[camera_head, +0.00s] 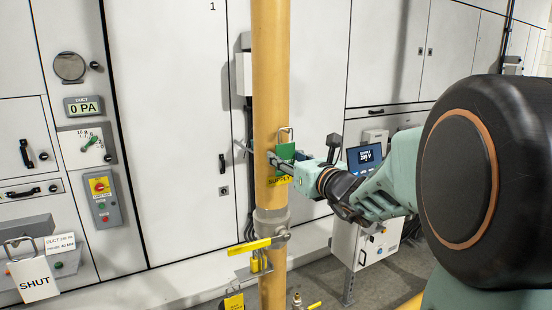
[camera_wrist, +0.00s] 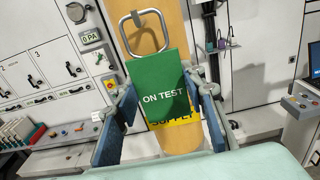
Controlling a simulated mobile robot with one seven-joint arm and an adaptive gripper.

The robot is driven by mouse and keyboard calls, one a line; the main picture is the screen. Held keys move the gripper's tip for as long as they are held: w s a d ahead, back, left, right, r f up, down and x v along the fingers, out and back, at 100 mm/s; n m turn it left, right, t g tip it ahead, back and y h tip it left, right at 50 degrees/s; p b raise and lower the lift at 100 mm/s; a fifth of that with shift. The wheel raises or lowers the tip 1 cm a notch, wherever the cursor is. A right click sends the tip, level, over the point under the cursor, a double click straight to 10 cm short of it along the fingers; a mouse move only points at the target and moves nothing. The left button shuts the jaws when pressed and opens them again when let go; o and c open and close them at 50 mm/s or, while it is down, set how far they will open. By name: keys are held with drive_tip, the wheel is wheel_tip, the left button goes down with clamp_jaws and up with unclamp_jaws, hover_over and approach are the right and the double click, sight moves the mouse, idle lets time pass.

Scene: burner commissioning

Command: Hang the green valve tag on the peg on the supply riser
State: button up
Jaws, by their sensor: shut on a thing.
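The green valve tag (camera_head: 287,151) has a wire loop at its top and stands roughly upright in front of the yellow supply riser (camera_head: 270,70). In the wrist view the tag (camera_wrist: 158,80) reads "ON TEST". My gripper (camera_head: 281,159) is shut on the tag, with one finger at each side edge in the wrist view (camera_wrist: 162,88). A short grey peg (camera_wrist: 150,13) shows on the riser at the top of the wire loop. I cannot tell whether the loop is around the peg or only in front of it.
A yellow "SUPPLY" label (camera_head: 279,181) is on the riser just below the tag. A yellow valve handle (camera_head: 249,246) sticks out lower down. A white "SHUT" tag (camera_head: 33,278) hangs at the left. Grey cabinet doors (camera_head: 170,120) stand behind the riser.

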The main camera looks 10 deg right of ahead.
drive_tip(key=o, duration=1)
drive_tip(key=shift+c, duration=0.2)
drive_tip(key=shift+s, duration=0.1)
